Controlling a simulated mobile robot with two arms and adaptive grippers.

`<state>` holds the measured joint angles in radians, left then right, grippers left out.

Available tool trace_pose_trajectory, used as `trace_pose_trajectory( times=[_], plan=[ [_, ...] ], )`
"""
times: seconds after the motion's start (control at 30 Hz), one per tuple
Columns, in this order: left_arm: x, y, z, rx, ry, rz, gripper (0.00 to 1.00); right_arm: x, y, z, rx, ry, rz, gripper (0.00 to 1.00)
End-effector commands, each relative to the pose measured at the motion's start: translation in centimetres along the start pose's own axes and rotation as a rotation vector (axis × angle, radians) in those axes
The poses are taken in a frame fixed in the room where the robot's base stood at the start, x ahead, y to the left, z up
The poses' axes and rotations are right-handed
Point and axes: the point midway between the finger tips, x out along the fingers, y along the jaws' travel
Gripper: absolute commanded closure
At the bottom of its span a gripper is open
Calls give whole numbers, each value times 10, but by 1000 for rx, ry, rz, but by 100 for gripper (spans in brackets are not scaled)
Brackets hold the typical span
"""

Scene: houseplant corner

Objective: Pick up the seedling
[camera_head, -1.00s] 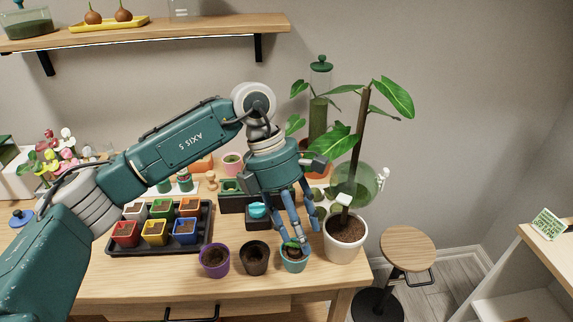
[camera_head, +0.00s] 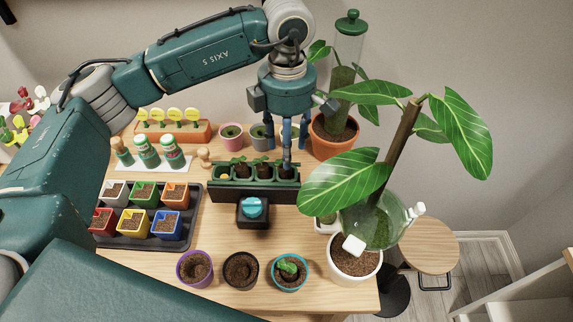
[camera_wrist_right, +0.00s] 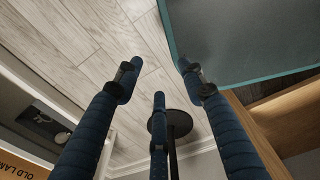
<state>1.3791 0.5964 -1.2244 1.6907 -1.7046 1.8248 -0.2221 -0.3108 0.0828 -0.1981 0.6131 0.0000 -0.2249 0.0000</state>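A dark tray (camera_head: 252,194) at the back middle of the table has green cells. Small dark seedlings stand in it, such as a middle one (camera_head: 262,169) and a left one (camera_head: 241,168). My left gripper (camera_head: 286,152) points down over the tray's right end, fingers apart and tips close to the rightmost seedling (camera_head: 289,171), which they partly hide. I see nothing gripped. A green seedling (camera_head: 288,268) is in the teal-rimmed pot (camera_head: 289,287) at the front. My right gripper (camera_wrist_right: 158,85) is open and empty in the right wrist view, above the floor.
A purple pot (camera_head: 195,284) and a black pot (camera_head: 241,284) hold soil. A teal-knobbed black block (camera_head: 253,212) stands before the tray. A large leafy plant in a white pot (camera_head: 355,280) is at the right; coloured pots fill a tray (camera_head: 150,243) at left.

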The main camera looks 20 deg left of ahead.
Motion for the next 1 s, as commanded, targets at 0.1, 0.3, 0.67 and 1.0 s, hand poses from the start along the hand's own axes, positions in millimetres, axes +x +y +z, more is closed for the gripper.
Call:
trace_pose_trajectory(
  times=[0.1, 0.3, 0.67, 1.0],
  plan=[
    [10, 0, 0, 0, 0, 0, 53, -4, -1, 5, -1, -7, -2, 60],
    [28, 1, -3, -2, 1, -4, 53, -18, 0, -11, -1, 14, 0, 60],
    [65, 4, -4, 0, -2, 0, 53, -30, -2, -27, 0, 37, -3, 60],
    [65, 4, -4, 0, -2, 0, 87, -29, -4, -14, 0, 17, -5, 60]
  ],
)
